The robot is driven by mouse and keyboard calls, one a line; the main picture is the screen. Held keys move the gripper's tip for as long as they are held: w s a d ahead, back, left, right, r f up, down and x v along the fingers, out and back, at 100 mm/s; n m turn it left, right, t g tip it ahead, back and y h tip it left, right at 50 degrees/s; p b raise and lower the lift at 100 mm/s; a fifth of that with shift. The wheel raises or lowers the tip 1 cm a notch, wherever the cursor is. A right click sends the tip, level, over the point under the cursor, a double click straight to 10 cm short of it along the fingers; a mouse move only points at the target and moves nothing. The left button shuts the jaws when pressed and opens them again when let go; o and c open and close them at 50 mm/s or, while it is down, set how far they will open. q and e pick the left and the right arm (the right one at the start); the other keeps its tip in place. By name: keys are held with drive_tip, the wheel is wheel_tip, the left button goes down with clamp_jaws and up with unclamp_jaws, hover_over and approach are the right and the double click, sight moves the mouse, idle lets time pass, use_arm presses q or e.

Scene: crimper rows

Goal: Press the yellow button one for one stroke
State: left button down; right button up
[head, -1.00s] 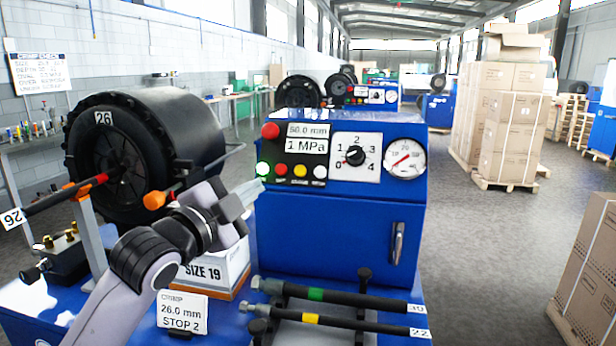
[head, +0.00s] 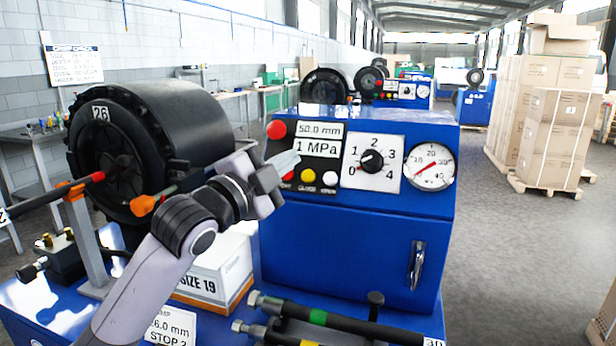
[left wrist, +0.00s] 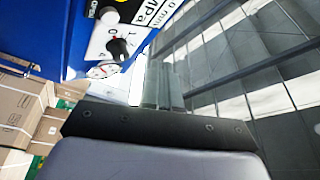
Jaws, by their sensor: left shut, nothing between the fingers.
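The yellow button (head: 308,175) sits in the lower row of the black panel on the blue crimper's control box (head: 350,235). A red button (head: 288,176) is left of it and a white one (head: 330,178) right. My left gripper (head: 288,162) is shut and empty, its pale fingertips in front of the panel, just above and left of the yellow button. I cannot tell whether the tips touch the panel. The left end of the button row is hidden behind the gripper. The fingers (left wrist: 163,85) also show in the left wrist view, where the yellow button is not visible.
A larger red button (head: 276,130), the display (head: 317,147), a dial (head: 372,161) and a gauge (head: 428,167) surround the panel. The black crimper drum (head: 150,140) stands left of the arm. The SIZE 19 box (head: 215,272) and hoses (head: 350,322) lie below.

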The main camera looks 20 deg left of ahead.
sight(308, 177)
use_arm(q)
drive_tip(key=w+f+b, duration=0.3)
drive_tip(key=w+f, duration=0.1)
drive_tip(key=w, duration=0.3)
drive_tip(key=shift+d+f, duration=0.15)
drive_tip(key=shift+f, duration=0.2)
drive_tip(key=shift+w+f, duration=0.1)
drive_tip(key=shift+w, duration=0.05)
idle(1.7)
drive_tip(key=shift+w+f, duration=0.15)
drive_tip(key=shift+w, duration=0.1)
drive_tip(key=shift+w+f, duration=0.25)
drive_tip(key=shift+w, duration=0.1)
idle(0.7)
drive_tip(key=shift+s+r+p, duration=0.1)
drive_tip(key=shift+p, duration=0.25)
drive_tip(key=shift+s+r+p, duration=0.35)
drive_tip(key=shift+s+p, duration=0.1)
drive_tip(key=shift+s, duration=0.2)
